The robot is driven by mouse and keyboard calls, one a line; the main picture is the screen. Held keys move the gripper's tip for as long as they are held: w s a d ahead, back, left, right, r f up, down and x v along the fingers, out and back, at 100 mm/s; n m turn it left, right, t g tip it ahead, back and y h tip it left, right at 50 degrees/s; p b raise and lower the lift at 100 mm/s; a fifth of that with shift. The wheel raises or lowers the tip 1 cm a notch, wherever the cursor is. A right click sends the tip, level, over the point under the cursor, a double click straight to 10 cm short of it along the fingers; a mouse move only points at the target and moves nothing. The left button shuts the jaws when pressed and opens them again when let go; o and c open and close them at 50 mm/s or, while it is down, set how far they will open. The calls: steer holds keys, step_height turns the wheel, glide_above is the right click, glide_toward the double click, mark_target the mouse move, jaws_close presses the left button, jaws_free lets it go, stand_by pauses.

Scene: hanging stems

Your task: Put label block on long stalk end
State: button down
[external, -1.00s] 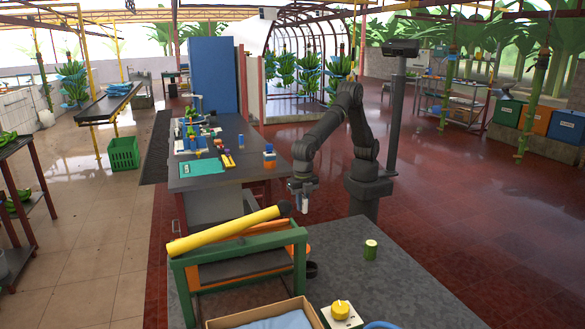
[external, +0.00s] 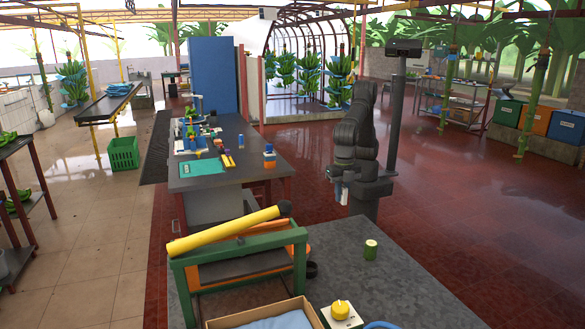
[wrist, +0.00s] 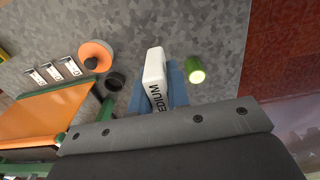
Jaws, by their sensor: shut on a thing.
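In the wrist view the block sits between the blue fingers, with dark lettering that reads in part "EDIUM". In the external view the block is small at the fingertips. Long green stems hang at the right, one longer (external: 534,95) and one nearer the middle (external: 446,90); their lower ends are well apart from my gripper. I cannot tell which is the task's long stalk.
A short green stalk piece (external: 370,249) stands on the grey table (external: 410,290). A yellow tube (external: 225,232) lies across the green frame (external: 190,285). Several white blocks (wrist: 53,70) lie left in the wrist view. A dark post (external: 396,110) stands beside my arm. The red floor at right is open.

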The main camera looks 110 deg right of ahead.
steer(key=s+a+f, duration=0.2)
steer(key=a, duration=0.1)
steer(key=s+a+f, duration=0.2)
steer(key=a, duration=0.2)
steer(key=s+a+f, duration=0.2)
steer(key=a, duration=0.2)
steer(key=shift+a+f, duration=0.15)
steer(key=shift+f, duration=2.15)
steer(key=c, duration=1.4)
jaws_free()
steer(key=shift+f, duration=0.15)
steer(key=shift+o, duration=0.2)
step_height(320, 180, up, 12)
steer(key=shift+r, duration=0.2)
glide_above(371, 243)
steer(key=shift+f, duration=4.4)
